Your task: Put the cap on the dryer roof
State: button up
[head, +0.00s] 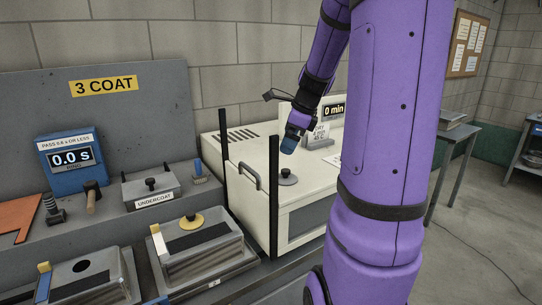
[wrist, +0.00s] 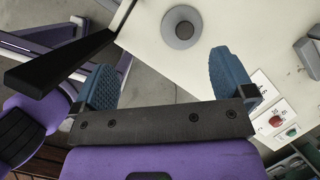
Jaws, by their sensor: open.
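The dryer (head: 225,165) is a cream box with a flat roof, a handle and a vent. A grey round cap with a small knob (head: 288,179) rests flat on the dryer roof, near its front edge. The cap also shows in the wrist view (wrist: 181,27), beyond the fingertips. My gripper (head: 292,140) is above the roof, over the cap and apart from it. In the wrist view my gripper (wrist: 168,75) has its two blue fingers wide apart with nothing between them. A yellow round piece with a knob (head: 192,221) sits on a tank at the lower middle.
Two dark posts (head: 274,200) stand at the dryer's front and left. An open-holed tank (head: 105,282) and the undercoat box (head: 150,188) are at left.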

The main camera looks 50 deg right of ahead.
jog(key=s+a+r+n, duration=0.2)
jog(key=a+n, duration=0.4)
jog(key=a, duration=0.1)
jog(key=s+a+r+n, duration=0.3)
jog(key=a+n, duration=0.4)
jog(key=a, duration=0.1)
jog(key=s+a+r+n, duration=0.2)
jog(key=a+n, duration=0.4)
jog(key=a, duration=0.1)
jog(key=s+a+n+t+h, duration=0.1)
jog(key=s+a+n, duration=0.4)
jog(key=n, duration=0.5)
jog(key=s, duration=0.2)
jog(key=shift+s, duration=0.35)
